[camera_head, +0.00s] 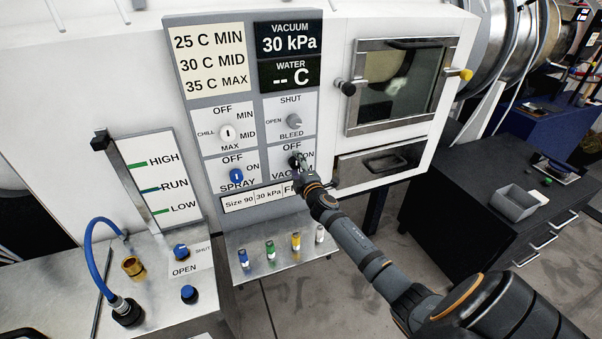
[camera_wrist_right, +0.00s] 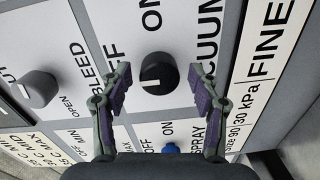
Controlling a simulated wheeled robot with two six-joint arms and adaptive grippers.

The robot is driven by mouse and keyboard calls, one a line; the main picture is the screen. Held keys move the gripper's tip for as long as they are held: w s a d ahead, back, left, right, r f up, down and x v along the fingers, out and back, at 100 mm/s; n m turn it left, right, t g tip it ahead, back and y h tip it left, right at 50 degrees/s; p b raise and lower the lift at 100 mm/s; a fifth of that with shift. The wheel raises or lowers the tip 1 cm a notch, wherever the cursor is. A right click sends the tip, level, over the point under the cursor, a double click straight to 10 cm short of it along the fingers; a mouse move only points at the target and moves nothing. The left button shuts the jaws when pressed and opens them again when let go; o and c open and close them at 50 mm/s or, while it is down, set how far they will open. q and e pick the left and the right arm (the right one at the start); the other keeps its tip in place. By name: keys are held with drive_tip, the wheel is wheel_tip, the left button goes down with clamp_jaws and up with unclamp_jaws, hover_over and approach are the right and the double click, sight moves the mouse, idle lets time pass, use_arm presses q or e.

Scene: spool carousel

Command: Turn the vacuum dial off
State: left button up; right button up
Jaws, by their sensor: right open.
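The vacuum dial (camera_wrist_right: 158,73) is a round black knob on the white panel, with ON and OFF lettering around it. In the wrist view a short white mark shows on its left side, the side where OFF is printed. My right gripper (camera_wrist_right: 160,82) is open, with one purple-padded finger on each side of the dial and a gap to it on both sides. In the head view the gripper (camera_head: 301,168) is at the vacuum section and partly hides the dial. The vacuum display (camera_head: 289,39) reads 30 kPa. My left gripper is not in view.
The grey bleed knob (camera_head: 294,121) sits above, and the blue spray dial (camera_head: 236,175) and white chill dial (camera_head: 227,132) to the left. A shelf (camera_head: 262,284) with several small coloured vials is below. A chamber door (camera_head: 399,82) is at the right.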

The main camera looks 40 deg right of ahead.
drive_tip(key=v, duration=1.1)
